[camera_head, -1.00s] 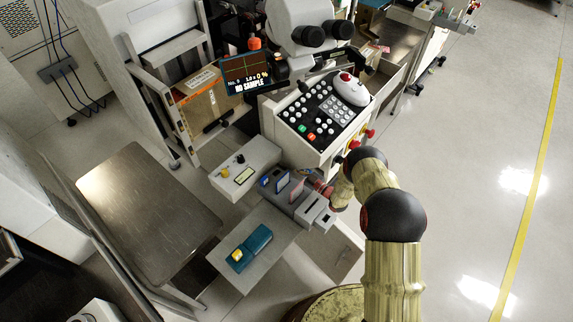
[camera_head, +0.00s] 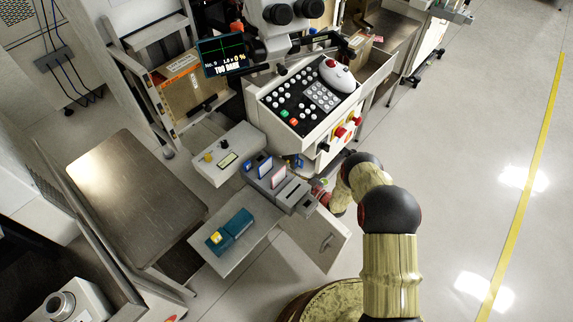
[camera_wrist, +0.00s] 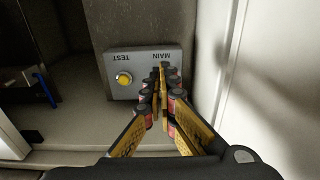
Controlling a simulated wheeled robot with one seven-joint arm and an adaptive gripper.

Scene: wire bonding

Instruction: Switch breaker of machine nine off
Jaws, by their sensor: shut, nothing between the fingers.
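In the wrist view a grey panel (camera_wrist: 118,63) shows upside down, with the labels TEST and MAIN and a yellow button (camera_wrist: 124,78) under TEST. My gripper (camera_wrist: 163,70) is shut and empty, its fingertips at the panel just below the MAIN label. The fingers hide whatever sits there, so I cannot see the breaker lever or its position. In the head view the bonding machine (camera_head: 318,105) has a keypad and a small screen (camera_head: 222,56) reading TOO DARK. My arm reaches toward its lower front, and the gripper is mostly hidden there.
Red and yellow knobs (camera_head: 341,132) stick out of the machine's side near my arm. A grey control box (camera_head: 228,154), a grey fixture (camera_head: 277,183) and a shelf with a teal block (camera_head: 231,231) stand in front. Free floor lies to the right.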

